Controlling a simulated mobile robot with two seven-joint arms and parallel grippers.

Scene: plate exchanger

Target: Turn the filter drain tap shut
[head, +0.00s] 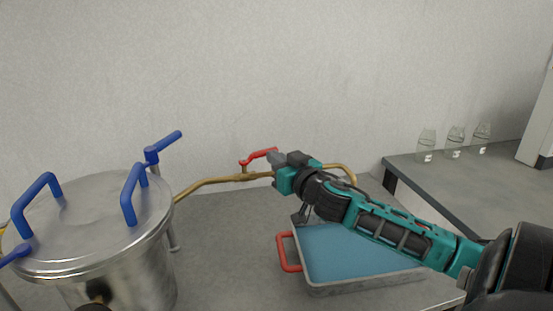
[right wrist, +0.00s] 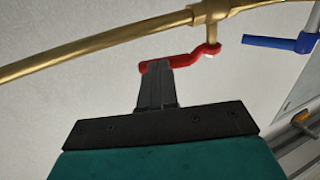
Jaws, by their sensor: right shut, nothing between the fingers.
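A tap with a red lever handle (head: 262,155) sits on a brass pipe (head: 215,181) along the wall. In the head view the lever slants up to the right from its stem. My right gripper (head: 274,157) is at the lever's free end, with its fingers closed together. In the right wrist view the closed fingertips (right wrist: 156,68) overlap the end of the red lever (right wrist: 185,60); they look to be against it, not around it. The part of the lever behind the fingers is hidden. My left gripper is not in view.
A steel pot (head: 95,225) with blue handles stands at left, with a blue lever (head: 164,146) beside it. A grey tray (head: 345,286) with blue content and red handle lies below my right arm. Several glass bottles (head: 456,141) stand on the right ledge (head: 450,185).

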